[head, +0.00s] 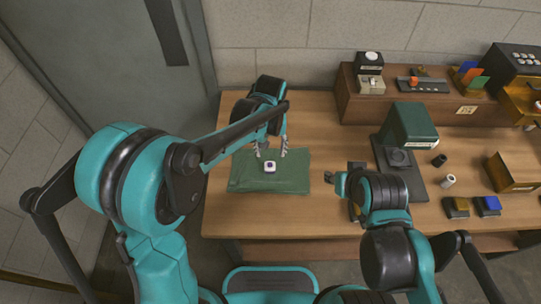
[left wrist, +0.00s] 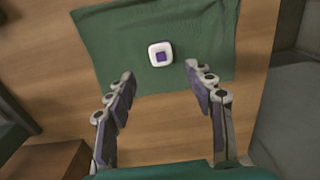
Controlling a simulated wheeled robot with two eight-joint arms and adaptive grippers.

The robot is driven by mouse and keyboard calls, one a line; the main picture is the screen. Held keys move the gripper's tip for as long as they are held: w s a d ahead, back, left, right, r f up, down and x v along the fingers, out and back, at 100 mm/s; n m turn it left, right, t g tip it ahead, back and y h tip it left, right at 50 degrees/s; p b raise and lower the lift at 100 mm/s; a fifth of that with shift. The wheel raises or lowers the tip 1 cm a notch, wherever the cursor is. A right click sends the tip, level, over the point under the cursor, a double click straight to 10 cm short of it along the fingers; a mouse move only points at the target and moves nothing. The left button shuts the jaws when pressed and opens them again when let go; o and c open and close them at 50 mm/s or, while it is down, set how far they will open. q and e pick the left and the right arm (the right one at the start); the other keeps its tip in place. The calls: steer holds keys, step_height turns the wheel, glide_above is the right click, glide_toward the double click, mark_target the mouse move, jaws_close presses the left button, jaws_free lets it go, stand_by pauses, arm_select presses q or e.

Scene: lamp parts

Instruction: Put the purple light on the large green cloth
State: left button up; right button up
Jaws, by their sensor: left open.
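The purple light is a small white rounded block with a purple square on top (head: 270,167). It lies on the large green cloth (head: 245,181), near its middle in the head view. In the left wrist view the light (left wrist: 160,53) rests on the cloth (left wrist: 115,50), apart from my fingers. My left gripper (head: 271,152) is open and empty beside the light; its two spread fingers also show in the left wrist view (left wrist: 165,90). My right gripper (head: 340,182) is over the table to the right of the cloth; its jaws are too small and hidden to judge.
A wooden shelf (head: 354,102) with several parts is at the back. Bare table surrounds the cloth.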

arm_select(q)
steer(key=shift+r, duration=1.55)
steer(key=s+a+r+t, duration=0.3)
steer(key=s+a, duration=0.4)
steer(key=a, duration=0.2)
steer(key=s+a+r+t, duration=0.4)
steer(key=s+a, duration=0.3)
steer(key=a, duration=0.1)
steer(key=shift+s+a, duration=0.4)
